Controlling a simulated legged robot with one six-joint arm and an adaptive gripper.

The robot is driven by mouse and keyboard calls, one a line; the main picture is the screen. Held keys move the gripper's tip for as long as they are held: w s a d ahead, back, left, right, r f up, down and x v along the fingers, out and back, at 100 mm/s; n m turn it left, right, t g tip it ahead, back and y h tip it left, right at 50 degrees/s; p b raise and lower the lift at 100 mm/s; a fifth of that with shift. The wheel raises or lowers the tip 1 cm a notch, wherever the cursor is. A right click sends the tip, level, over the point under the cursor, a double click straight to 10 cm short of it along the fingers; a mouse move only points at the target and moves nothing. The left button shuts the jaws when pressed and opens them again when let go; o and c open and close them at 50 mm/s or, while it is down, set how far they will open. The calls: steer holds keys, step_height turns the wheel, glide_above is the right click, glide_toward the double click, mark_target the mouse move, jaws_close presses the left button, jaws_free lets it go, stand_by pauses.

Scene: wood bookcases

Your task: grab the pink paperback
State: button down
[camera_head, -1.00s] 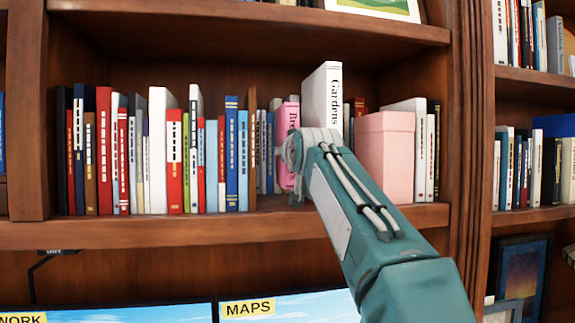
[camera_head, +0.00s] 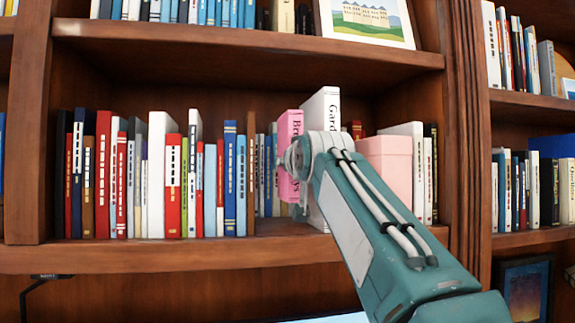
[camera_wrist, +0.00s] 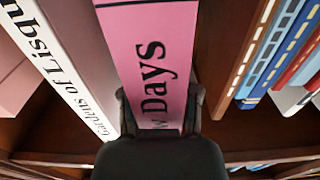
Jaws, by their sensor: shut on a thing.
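The pink paperback (camera_head: 289,128) stands upright on the middle shelf, between thin grey and blue books on its left and a thick white book on its right. My gripper (camera_head: 297,160) is in front of it and hides part of its spine. In the wrist view my gripper (camera_wrist: 160,110) has one finger on each side of the pink paperback (camera_wrist: 155,60), shut on its spine. Dark letters "Days" show on the spine.
The white book (camera_head: 321,108), lettered "Gardens of Lisqu…" in the wrist view (camera_wrist: 55,60), stands close on the right. A pink box (camera_head: 387,168) is farther right. Several books fill the left. The upper shelf board (camera_head: 250,45) is overhead, with free room below it.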

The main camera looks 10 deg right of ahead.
steer(key=s, duration=1.5)
steer(key=shift+s, duration=0.15)
